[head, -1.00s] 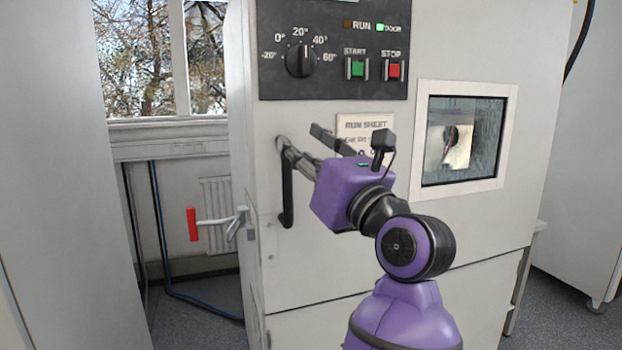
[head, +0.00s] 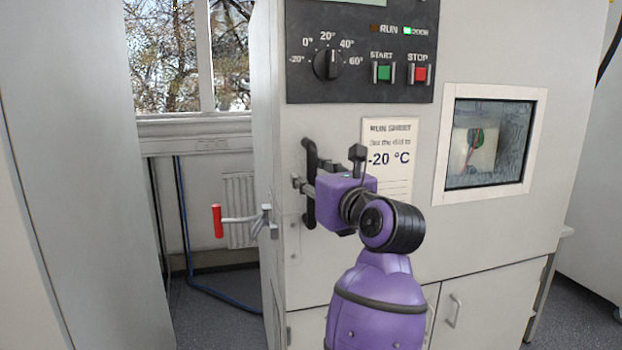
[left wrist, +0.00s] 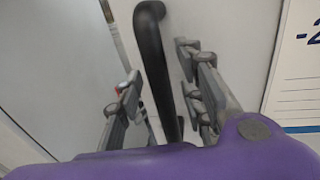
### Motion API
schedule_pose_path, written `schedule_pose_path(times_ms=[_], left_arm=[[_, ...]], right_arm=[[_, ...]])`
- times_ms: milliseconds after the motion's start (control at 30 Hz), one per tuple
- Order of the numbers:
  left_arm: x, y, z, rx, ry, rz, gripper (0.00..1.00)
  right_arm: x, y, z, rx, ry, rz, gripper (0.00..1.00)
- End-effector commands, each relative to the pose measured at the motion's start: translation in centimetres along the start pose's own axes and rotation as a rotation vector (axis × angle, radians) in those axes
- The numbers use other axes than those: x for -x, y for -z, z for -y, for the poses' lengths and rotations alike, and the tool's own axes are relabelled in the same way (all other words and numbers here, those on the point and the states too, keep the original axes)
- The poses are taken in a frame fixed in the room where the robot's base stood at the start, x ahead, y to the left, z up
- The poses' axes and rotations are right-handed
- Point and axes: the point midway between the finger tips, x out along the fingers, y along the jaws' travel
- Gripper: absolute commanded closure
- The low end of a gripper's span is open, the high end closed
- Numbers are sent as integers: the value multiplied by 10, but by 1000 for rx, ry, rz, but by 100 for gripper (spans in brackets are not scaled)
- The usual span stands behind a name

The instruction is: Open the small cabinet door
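The cabinet's front door (head: 340,265) is pale grey and looks shut. It has a window, a run sheet and an upright black bar handle (head: 310,155) near its left edge. My left gripper (head: 304,186) is at the middle of this handle. In the left wrist view, the handle (left wrist: 155,70) runs between the two open fingers, with visible gaps on both sides. A smaller lower door with a pale bar handle (head: 454,310) is below, partly hidden by my arm. My right gripper is not in view.
A latch lever with a red grip (head: 218,221) sticks out left of the cabinet. A control panel (head: 360,55) with a dial and buttons is above. A tall grey unit (head: 60,180) stands at the left. Floor shows between it and the cabinet.

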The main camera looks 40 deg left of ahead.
Motion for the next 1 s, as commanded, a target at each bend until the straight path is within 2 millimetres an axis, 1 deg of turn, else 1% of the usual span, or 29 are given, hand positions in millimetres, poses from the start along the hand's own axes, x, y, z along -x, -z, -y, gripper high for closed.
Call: schedule_pose_path(times_ms=[167, 267, 433, 467, 1000], left_arm=[[0, 1, 0, -1, 0, 0, 64], [0, 1, 0, -1, 0, 0, 76], [0, 1, 0, -1, 0, 0, 99], [0, 0, 0, -1, 0, 0, 100], [0, 1, 0, -1, -7, -1, 100]], right_arm=[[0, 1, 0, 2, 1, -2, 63], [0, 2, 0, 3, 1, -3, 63], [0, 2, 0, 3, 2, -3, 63], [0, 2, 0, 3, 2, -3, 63], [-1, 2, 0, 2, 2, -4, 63]])
